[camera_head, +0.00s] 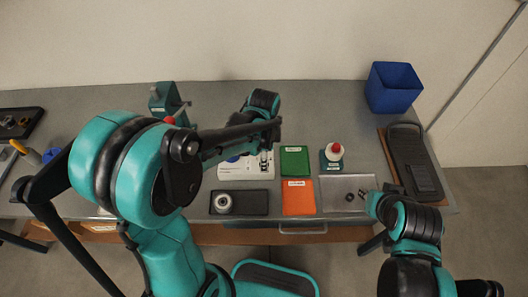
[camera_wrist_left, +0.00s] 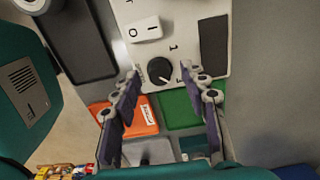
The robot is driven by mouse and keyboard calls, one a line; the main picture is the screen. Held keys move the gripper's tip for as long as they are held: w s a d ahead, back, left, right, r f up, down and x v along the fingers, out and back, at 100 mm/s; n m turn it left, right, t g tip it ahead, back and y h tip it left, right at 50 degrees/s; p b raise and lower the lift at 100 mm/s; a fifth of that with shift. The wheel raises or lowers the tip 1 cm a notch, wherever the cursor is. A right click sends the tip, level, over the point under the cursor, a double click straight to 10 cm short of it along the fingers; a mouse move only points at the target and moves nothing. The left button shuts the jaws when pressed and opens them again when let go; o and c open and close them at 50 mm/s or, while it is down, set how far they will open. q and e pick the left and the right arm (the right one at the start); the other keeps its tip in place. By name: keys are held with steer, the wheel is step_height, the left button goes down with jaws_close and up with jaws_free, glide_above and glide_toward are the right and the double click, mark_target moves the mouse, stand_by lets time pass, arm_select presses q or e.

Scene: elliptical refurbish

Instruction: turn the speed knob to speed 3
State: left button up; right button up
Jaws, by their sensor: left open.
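The speed knob (camera_wrist_left: 160,70) is a round black dial on a white panel (camera_wrist_left: 195,25). A light pointer mark shows on it, and a printed "1" is near it. A white rocker switch (camera_wrist_left: 145,29) is on the same panel. My left gripper (camera_wrist_left: 160,75) is open, with one finger on each side of the knob; I cannot tell whether they touch it. In the head view the white panel (camera_head: 232,172) lies below my left wrist, and the knob is hard to make out. My right gripper (camera_head: 367,197) is over the right edge of the clear tray (camera_head: 335,205); its fingers are unclear.
A green mat (camera_head: 294,161) and an orange mat (camera_head: 298,198) lie right of the panel. A dark tray with a metal ring (camera_head: 223,203) is in front.

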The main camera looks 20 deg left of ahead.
arm_select(q)
step_height(320, 180, up, 12)
steer(key=shift+f, duration=0.15)
stand_by(0.6)
steer(key=s+a+f+n+t+b, duration=0.1)
steer(key=s+a+f+n+t, duration=0.1)
steer(key=s+n, duration=0.3)
steer(key=s+a+f+n+t+b, duration=0.2)
steer(key=s+n+t, duration=0.3)
steer(key=n, duration=0.5)
steer(key=shift+s+a, duration=0.2)
steer(key=shift+a, duration=0.1)
steer(key=shift+c, duration=0.3)
